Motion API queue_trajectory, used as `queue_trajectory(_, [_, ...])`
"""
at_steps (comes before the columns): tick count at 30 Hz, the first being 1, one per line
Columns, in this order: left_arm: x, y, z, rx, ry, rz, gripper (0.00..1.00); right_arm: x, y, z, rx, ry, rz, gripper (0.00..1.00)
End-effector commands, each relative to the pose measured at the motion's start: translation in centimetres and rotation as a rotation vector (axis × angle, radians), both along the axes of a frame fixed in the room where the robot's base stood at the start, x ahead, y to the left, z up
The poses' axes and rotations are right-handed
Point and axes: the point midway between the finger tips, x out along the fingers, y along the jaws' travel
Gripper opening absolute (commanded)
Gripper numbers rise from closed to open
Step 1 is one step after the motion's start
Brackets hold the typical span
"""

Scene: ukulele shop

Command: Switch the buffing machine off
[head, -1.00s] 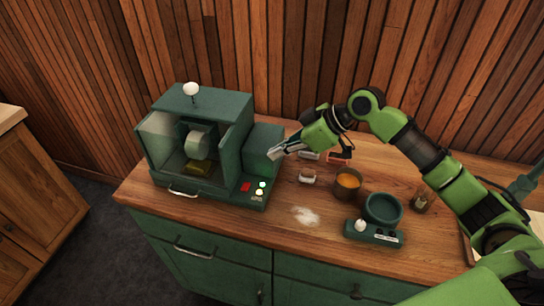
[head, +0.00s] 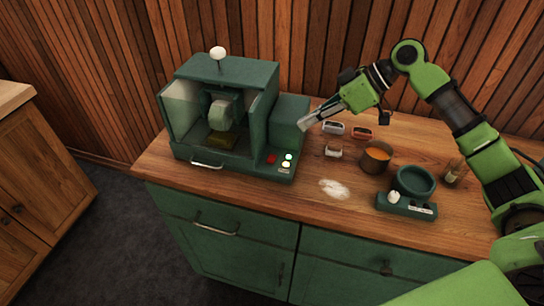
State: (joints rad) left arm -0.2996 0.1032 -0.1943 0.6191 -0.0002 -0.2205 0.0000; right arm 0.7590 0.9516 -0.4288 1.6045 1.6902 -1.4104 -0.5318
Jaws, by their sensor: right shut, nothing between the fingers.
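The green buffing machine (head: 220,118) stands on the left part of the wooden counter. It has a pale buffing wheel (head: 221,113) behind clear panels and a white knob (head: 217,53) on a rod on top. A red button (head: 271,159) sits at its front right. My right gripper (head: 302,127) is shut and empty, above the counter at the right side of the machine's motor housing. I cannot tell whether it touches the housing. My left gripper is not in view.
Small tins (head: 333,128), a pot with orange contents (head: 376,156), and a green bowl on a control base (head: 414,182) stand right of the machine. White powder (head: 334,189) lies on the counter (head: 250,197). The counter's front strip is mostly clear.

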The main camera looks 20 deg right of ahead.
Motion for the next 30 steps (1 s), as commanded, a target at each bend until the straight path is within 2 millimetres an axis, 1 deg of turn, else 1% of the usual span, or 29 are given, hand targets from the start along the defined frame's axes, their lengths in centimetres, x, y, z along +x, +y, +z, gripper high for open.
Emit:
queue_trajectory(1, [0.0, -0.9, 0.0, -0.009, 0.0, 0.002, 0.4, 0.0, 0.0, 0.1, 0.0, 0.0, 0.0, 0.0])
queue_trajectory(4, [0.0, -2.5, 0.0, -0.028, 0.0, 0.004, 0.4, 0.0, 0.0, 0.0, 0.0, 0.0, 0.0, 0.0])
queue_trajectory(6, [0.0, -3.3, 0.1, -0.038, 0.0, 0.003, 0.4, 0.0, 0.1, 0.0, 0.0, 0.0, 0.0, 0.0])
queue_trajectory(8, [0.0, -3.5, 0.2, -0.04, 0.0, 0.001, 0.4, 0.1, 0.3, -0.2, 0.0, 0.001, 0.001, 0.0])
queue_trajectory(11, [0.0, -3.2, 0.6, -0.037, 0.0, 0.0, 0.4, 0.4, 1.0, -0.9, 0.001, 0.002, 0.002, 0.0])
queue_trajectory(14, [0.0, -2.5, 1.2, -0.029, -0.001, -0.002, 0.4, 0.8, 2.2, -2.0, 0.001, 0.003, 0.003, 0.0])
queue_trajectory(18, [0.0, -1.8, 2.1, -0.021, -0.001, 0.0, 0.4, 1.8, 4.3, -4.0, 0.001, 0.003, 0.002, 0.0])
queue_trajectory(24, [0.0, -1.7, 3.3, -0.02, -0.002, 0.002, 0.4, 3.0, 6.9, -7.0, 0.001, 0.002, 0.002, 0.0])
queue_trajectory(27, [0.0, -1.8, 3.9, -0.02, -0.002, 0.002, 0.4, 2.6, 6.8, -8.7, -0.002, 0.005, -0.001, 0.0])
queue_trajectory(30, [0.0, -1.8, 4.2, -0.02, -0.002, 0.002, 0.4, 2.5, 6.9, -9.8, -0.001, 0.002, -0.001, 0.0])
